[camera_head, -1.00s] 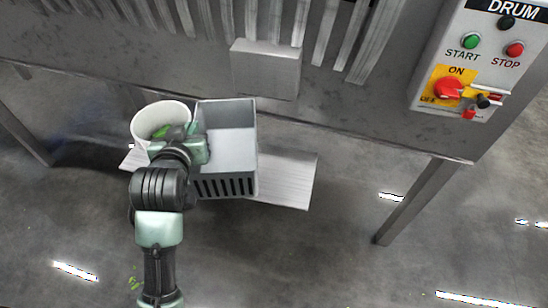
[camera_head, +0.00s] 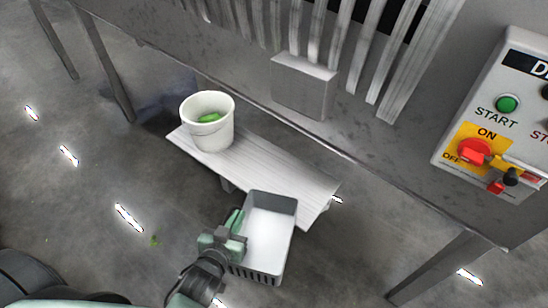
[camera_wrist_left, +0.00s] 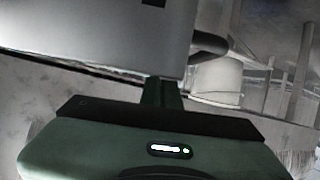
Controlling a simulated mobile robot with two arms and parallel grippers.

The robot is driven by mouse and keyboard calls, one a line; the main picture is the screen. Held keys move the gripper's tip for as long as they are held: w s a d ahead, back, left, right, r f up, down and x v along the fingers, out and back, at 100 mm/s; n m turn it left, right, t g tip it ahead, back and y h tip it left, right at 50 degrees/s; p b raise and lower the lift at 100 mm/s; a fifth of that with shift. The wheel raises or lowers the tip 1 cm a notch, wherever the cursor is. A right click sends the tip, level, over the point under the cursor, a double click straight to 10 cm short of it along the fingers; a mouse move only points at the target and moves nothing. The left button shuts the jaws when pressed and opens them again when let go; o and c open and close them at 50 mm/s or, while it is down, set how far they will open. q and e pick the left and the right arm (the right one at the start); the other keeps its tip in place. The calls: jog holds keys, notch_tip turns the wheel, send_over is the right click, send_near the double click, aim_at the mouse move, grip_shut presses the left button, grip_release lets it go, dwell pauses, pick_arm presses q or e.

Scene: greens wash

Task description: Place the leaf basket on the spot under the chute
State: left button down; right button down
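The leaf basket (camera_head: 284,262) is a grey, slotted-sided basket with a pale, empty-looking inside. My left gripper (camera_head: 238,226) is shut on its left wall and holds it off the front edge of a low pale plank shelf (camera_head: 265,165). In the left wrist view the basket's grey wall (camera_wrist_left: 95,35) fills the upper left, with the gripper fingers (camera_wrist_left: 162,94) against it. The chute, a grey box (camera_head: 300,88), sticks out of the machine above the plank. The bare plank right of the bucket lies below it. My right gripper is not in view.
A white bucket (camera_head: 208,136) with green leaves stands on the plank's left part. The machine's steel edge (camera_head: 330,148) and legs (camera_head: 103,65) frame the shelf. A control panel (camera_head: 490,130) is at the right. The floor in front is open.

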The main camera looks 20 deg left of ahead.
pick_arm(q)
jog(key=w+b, duration=1.2)
jog(key=w, duration=1.6)
jog(key=shift+a+f, duration=0.25)
jog(key=shift+a, duration=0.2)
jog(key=c, duration=1.9)
grip_release()
jog(key=shift+f, duration=0.25)
jog(key=shift+o, duration=1.1)
jog(key=shift+s+r, duration=0.1)
jog(key=shift+r, duration=0.1)
jog(key=v, duration=1.1)
jog(key=shift+s, duration=0.4)
jog(key=shift+r, duration=0.15)
